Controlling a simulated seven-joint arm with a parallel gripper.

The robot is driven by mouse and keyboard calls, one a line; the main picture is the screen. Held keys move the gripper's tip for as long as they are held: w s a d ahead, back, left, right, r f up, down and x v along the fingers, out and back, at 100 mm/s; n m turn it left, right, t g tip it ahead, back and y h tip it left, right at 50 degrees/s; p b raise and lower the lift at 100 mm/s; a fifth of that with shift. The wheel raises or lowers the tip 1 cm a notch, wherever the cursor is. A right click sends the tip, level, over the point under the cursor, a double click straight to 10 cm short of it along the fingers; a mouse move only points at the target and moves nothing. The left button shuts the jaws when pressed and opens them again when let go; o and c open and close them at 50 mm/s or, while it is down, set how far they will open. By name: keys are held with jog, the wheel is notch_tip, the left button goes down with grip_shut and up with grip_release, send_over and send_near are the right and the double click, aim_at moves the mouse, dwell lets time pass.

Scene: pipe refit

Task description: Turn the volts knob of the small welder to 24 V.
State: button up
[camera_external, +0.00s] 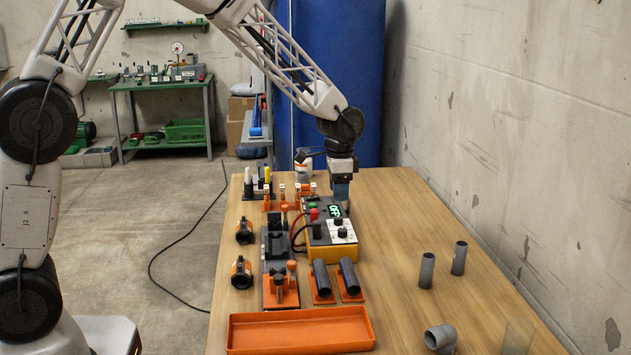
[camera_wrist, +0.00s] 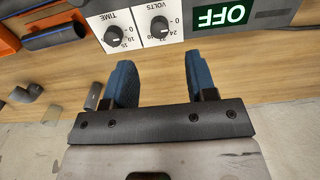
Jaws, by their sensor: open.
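The small welder (camera_external: 320,253) is a yellow and dark box on the wooden table, with a lit display (camera_wrist: 222,16) reading OFF. Its black volts knob (camera_wrist: 159,27) sits on a white plate marked VOLTS, with 24 printed close to it. I cannot make out which mark the knob points to. The similar time knob (camera_wrist: 113,36) is to its left in the wrist view. My gripper (camera_wrist: 160,68) is open and empty, its two blue fingers apart. In the wrist view, the volts knob appears beyond the fingertips, between their lines. In the external view, my gripper (camera_external: 341,197) hangs by the welder's display end.
Black pipes on orange holders (camera_external: 322,280) stand in front of the welder. A dark clamp fixture (camera_external: 277,245) is at its left. An orange tray (camera_external: 300,330) lies at the table's front. Grey pipe pieces (camera_external: 427,270) stand at the right, with bare table between.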

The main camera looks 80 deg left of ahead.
aim_at(339, 217)
jog(key=shift+f, duration=3.9)
jog(key=shift+c, duration=0.4)
jog(key=c, duration=0.8)
jog(key=shift+c, duration=0.2)
jog(key=shift+m, duration=0.4)
jog(key=m, duration=0.3)
jog(key=shift+m, duration=2.5)
